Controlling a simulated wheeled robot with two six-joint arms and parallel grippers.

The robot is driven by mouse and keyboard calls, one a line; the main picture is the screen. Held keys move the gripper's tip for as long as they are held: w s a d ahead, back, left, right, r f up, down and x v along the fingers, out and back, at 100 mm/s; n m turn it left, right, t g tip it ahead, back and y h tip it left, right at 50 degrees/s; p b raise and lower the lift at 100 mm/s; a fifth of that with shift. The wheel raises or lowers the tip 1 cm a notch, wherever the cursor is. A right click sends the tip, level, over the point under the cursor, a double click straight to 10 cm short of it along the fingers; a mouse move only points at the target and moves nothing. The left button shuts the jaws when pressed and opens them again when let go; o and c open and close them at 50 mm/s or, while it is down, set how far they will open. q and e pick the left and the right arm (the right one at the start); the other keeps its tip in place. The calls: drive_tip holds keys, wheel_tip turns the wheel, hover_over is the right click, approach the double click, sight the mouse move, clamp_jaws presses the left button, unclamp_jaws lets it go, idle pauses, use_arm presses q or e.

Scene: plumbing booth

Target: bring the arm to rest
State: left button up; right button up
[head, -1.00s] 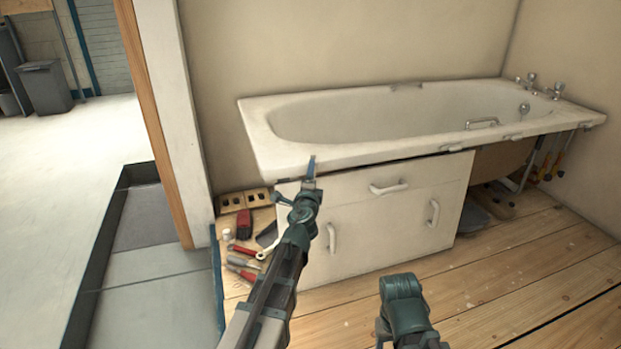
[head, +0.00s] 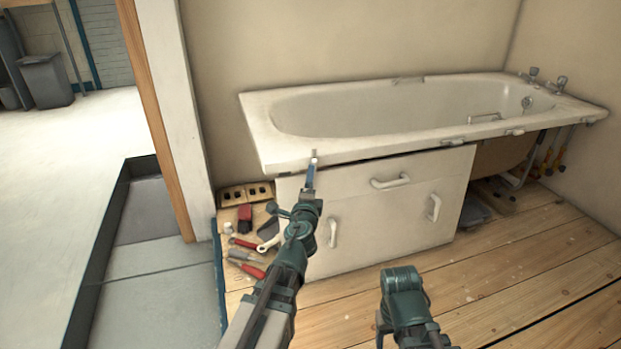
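My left arm reaches up from the bottom of the head view. My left gripper (head: 312,174) is in front of the bath's near rim and the top of the cabinet panel. Its narrow blue fingers point up and show edge-on, so I cannot tell whether they are open or shut. No held object can be made out. My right arm (head: 403,300) shows as a teal link at the bottom, over the floorboards. Its gripper is not visible.
A white bath (head: 390,110) stands along the wall above a white panel (head: 385,215) with handles. Hand tools (head: 245,265) lie on the floor left of the panel. A wooden post (head: 155,120) stands further left. The floorboards (head: 530,255) at right are clear.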

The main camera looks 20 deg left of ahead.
use_arm(q)
drive_tip(key=s+d+f+n+g+h+p, duration=0.1)
drive_tip(key=s+d+f+n+g+p, duration=0.1)
drive_tip(key=s+d+n+g+p, duration=0.9)
drive_tip(key=s+d+f+n+g+h+p, duration=0.15)
drive_tip(key=s+d+g+p, duration=0.45)
drive_tip(key=s, duration=1)
wheel_tip(320, 180, up, 38)
drive_tip(key=p, duration=3.8)
drive_tip(key=shift+s+a+f, duration=0.2)
drive_tip(key=shift+s+a, duration=0.15)
drive_tip(key=shift+s, duration=0.1)
drive_tip(key=shift+d+n, duration=0.1)
drive_tip(key=shift+n, duration=0.15)
